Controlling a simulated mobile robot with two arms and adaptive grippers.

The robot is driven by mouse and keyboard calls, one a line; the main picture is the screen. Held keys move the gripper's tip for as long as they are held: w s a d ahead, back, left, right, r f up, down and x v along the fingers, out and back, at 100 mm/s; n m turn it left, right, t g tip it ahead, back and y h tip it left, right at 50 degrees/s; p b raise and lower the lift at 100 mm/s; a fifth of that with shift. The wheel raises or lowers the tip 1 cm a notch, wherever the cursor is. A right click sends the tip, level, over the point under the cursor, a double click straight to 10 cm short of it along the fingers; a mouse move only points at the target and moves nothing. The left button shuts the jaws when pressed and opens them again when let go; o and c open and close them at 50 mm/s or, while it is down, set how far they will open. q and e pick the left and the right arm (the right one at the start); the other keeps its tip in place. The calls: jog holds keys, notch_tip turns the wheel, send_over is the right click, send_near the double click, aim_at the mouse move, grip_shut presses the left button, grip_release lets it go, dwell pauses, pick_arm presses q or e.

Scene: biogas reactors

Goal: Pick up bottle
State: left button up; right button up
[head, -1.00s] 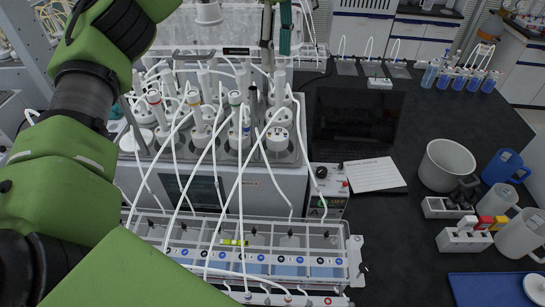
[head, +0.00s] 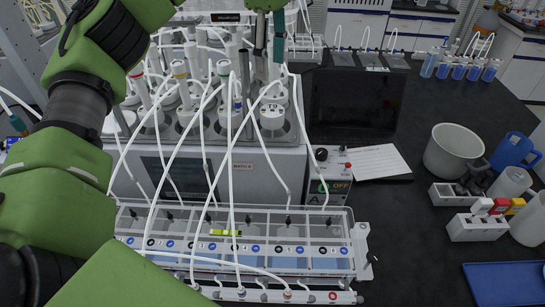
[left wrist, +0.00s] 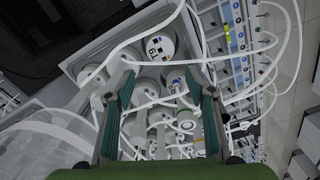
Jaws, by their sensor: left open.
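Several reactor bottles with white tops, tubes and coloured rings stand in the water bath (head: 272,160); the front right bottle (head: 273,119) has a dark-marked white cap. My left gripper (head: 269,55) hangs over the back right of the bath, pointing down, with its two fingers apart. In the left wrist view the open fingers (left wrist: 160,76) frame white bottle tops and tubes; a bottle cap marked 6 (left wrist: 158,46) shows just beyond the tips. I cannot tell whether the fingers touch a bottle. Nothing is clearly held. My right gripper is not in view.
White tubes loop across the bath to a clear rack (head: 358,228) in front. A control box (head: 330,180), white paper (head: 378,162), beaker (head: 450,152), blue jug (head: 513,153) and blue tray (head: 505,284) are to the right.

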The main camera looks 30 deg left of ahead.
pick_arm(q)
send_over(272, 110)
notch_tip(272, 110, down, 8)
jog(key=shift+s+a+f, duration=0.1)
jog(key=shift+s+f, duration=0.05)
jog(key=shift+f, duration=0.05)
jog(key=shift+s+f+p, duration=0.1)
jog(key=shift+f+p, duration=0.4)
jog(key=shift+p, duration=0.1)
jog(key=f+p, duration=0.1)
jog(key=f, duration=0.1)
jog(key=f+p, duration=0.1)
jog(key=shift+d+f, duration=0.2)
jog(key=shift+f, duration=0.6)
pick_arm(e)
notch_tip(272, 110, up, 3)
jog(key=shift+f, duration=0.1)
pick_arm(q)
jog(key=shift+c, duration=0.4)
jog(key=shift+r, duration=0.1)
grip_shut()
